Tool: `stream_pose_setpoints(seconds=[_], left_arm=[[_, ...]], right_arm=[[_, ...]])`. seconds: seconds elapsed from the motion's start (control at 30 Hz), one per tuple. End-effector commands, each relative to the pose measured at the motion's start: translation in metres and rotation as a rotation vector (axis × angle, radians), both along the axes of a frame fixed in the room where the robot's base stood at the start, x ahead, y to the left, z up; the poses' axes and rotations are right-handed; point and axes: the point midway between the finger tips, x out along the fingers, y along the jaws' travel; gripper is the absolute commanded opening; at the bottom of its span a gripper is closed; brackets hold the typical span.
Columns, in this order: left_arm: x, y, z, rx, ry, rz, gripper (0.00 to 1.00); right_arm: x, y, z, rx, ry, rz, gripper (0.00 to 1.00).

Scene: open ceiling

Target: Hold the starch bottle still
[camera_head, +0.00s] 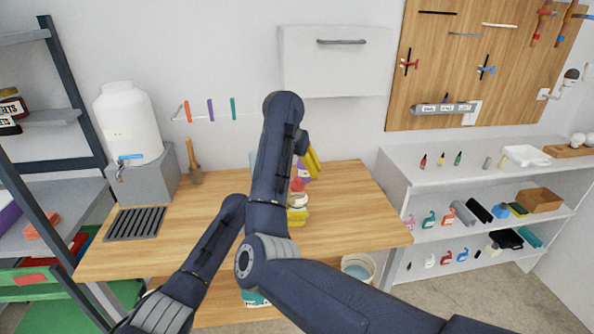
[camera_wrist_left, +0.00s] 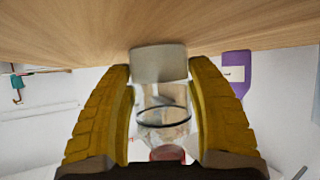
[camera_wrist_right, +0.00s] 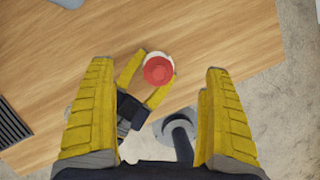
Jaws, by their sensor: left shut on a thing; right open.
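The starch bottle, with a red cap (camera_head: 297,185), stands on the wooden counter, mostly hidden by my arms in the head view. In the left wrist view its clear body (camera_wrist_left: 163,115) shows inverted between the yellow fingers of my left gripper (camera_wrist_left: 160,68), which is shut on it. The right wrist view shows the red cap (camera_wrist_right: 158,70) from above, with the left gripper's fingers on either side. My right gripper (camera_wrist_right: 160,72) is open and empty above the cap; in the head view its yellow fingers (camera_head: 312,161) show behind the right arm.
A purple bottle (camera_wrist_left: 238,75) stands behind the held one. The wooden counter (camera_head: 345,205) has free room to the right. A white water tank (camera_head: 128,120) and a dark drain grille (camera_head: 135,223) are at the left. Shelves (camera_head: 480,180) with small items stand at the right.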

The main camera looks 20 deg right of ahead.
Motion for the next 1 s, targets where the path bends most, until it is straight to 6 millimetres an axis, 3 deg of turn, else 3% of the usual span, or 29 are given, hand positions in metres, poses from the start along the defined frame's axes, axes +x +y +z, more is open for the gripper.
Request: stream_pose_setpoints(seconds=[0.27, 0.3, 0.5, 1.0], left_arm=[[0.0, 0.0, 0.0, 0.0, 0.0, 0.0, 0.42], [0.0, 0.0, 0.0, 0.0, 0.0, 0.0, 0.61], [0.0, 0.0, 0.0, 0.0, 0.0, 0.0, 0.84], [-0.003, 0.011, 0.006, 0.0, -0.002, -0.001, 0.84]], right_arm=[[0.0, 0.0, 0.001, 0.0, 0.0, 0.0, 0.86], [0.0, 0.0, 0.001, 0.0, 0.0, 0.0, 0.86], [0.0, 0.0, 0.001, 0.0, 0.0, 0.0, 0.86], [0.0, 0.0, 0.001, 0.0, 0.0, 0.0, 0.86]])
